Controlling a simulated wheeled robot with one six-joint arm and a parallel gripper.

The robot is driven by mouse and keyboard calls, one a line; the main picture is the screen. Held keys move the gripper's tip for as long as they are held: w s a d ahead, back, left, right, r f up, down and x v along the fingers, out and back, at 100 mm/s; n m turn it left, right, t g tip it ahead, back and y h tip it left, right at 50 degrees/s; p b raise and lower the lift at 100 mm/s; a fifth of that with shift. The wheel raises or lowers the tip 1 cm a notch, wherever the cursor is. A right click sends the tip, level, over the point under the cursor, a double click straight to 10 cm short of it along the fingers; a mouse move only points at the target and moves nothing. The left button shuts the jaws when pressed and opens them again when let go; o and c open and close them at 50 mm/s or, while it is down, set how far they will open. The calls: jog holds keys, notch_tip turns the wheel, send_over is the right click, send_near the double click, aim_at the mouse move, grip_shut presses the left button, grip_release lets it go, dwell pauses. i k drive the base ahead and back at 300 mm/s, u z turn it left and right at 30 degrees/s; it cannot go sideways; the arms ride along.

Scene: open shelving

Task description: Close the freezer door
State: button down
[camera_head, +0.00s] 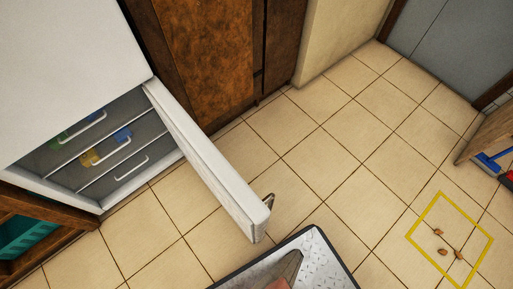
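The white freezer door (205,155) stands wide open in the head view. It swings out from the right side of the white fridge-freezer (75,65) toward the lower middle of the picture. A small dark metal part, which looks like its handle (269,201), shows at the free end on the far face. The open freezer compartment (95,145) shows several clear-fronted drawers with white handles. Blue and yellow items show through the fronts. I cannot make out my gripper in this view. Parts of my own body show at the bottom edge, close to the door's free end.
A brown wooden cabinet (205,50) stands behind the door. A wooden shelf with a teal crate (28,235) is at the lower left. A yellow square outline (412,236) surrounds small brown bits. A wooden piece (480,140) stands far right.

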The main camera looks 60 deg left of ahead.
aim_at(252, 214)
jog(key=i, duration=1.75)
jog(key=u, duration=4.3)
jog(key=i, duration=0.5)
jog(key=z, duration=0.25)
jog(key=k, duration=0.35)
jog(key=u, duration=0.5)
